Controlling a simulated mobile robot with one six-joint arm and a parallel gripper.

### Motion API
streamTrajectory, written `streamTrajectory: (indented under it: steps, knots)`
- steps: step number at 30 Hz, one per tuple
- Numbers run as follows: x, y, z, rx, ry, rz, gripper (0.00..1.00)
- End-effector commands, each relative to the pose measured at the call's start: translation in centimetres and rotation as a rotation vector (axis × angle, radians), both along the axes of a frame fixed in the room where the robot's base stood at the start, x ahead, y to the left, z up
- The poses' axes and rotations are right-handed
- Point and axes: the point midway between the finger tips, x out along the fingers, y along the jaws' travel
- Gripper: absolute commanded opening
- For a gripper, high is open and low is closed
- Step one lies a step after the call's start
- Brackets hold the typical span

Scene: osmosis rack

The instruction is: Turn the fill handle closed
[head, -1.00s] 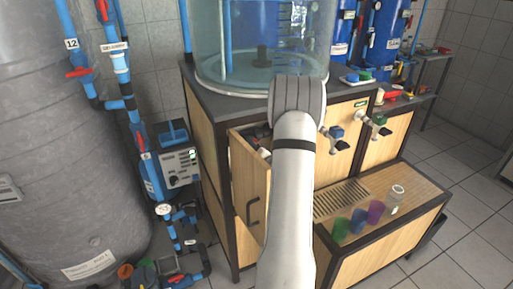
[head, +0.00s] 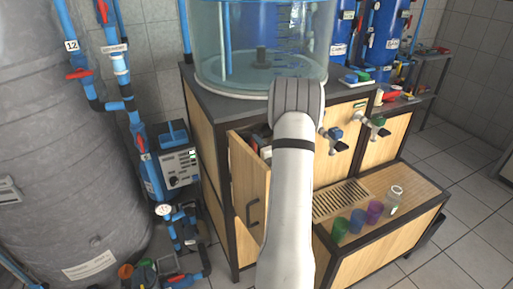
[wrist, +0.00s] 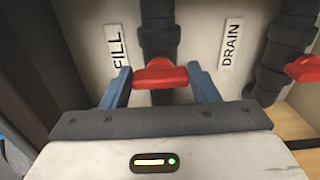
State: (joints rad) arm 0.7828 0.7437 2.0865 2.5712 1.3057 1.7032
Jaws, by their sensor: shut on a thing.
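In the wrist view, the red fill handle (wrist: 160,75) sits on a dark vertical pipe beside the label FILL (wrist: 117,47). It lies crosswise to the pipe. My gripper (wrist: 163,84) has its two blue fingers on either side of the handle and is shut on it. A second red handle (wrist: 303,68) is on the pipe right of the DRAIN label (wrist: 230,42), apart from my fingers. In the head view my arm hides the gripper and the fill handle, at the cabinet (head: 207,160) below the clear tank.
The clear tank (head: 262,50) stands on the cabinet top. An open cabinet door (head: 250,185) is left of my arm. Two taps, one blue (head: 335,133) and one green (head: 378,122), stick out to the right. Several cups stand on the low bench (head: 430,190).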

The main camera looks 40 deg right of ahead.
Motion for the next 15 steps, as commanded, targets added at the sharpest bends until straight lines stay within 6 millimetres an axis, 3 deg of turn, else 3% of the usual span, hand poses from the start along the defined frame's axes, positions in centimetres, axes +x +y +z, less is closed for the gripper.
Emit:
streamTrajectory:
  steps: [15]
  knots:
    - [0.07,-0.06,0.14,0.041,-0.014,0.000,0.32]
